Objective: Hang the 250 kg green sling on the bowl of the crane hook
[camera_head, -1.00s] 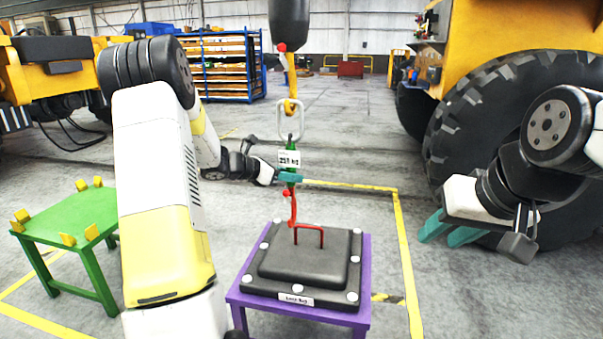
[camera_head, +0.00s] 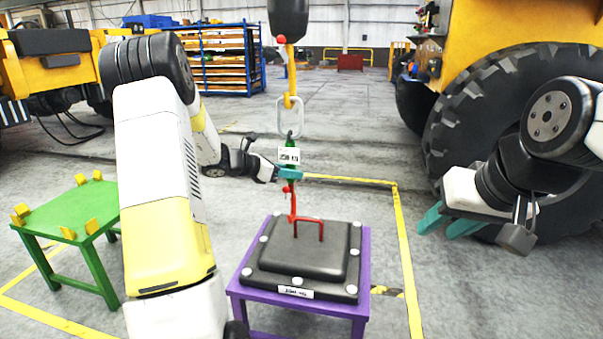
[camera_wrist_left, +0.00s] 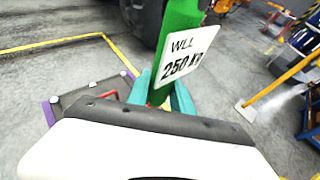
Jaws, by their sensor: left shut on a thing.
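The green sling (camera_head: 290,143) hangs upright, with a white tag that reads WLL 250 kg in the left wrist view (camera_wrist_left: 188,55). Its steel ring (camera_head: 290,116) is at the top, against the yellow crane hook (camera_head: 291,98); whether the ring sits in the hook's bowl is too small to tell. My left gripper (camera_head: 290,173) is shut on the green sling below the tag. A red hook (camera_head: 292,205) hangs under it, close to the red handle (camera_head: 308,226) of the dark casting (camera_head: 304,255). My right gripper (camera_head: 447,222) is at the right, with its fingers apart and empty.
The casting lies on a purple stand (camera_head: 366,285). A green table (camera_head: 68,210) with yellow blocks stands at the left. A large tyre (camera_head: 500,110) is behind my right arm. Yellow floor lines surround the area, and the floor between is clear.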

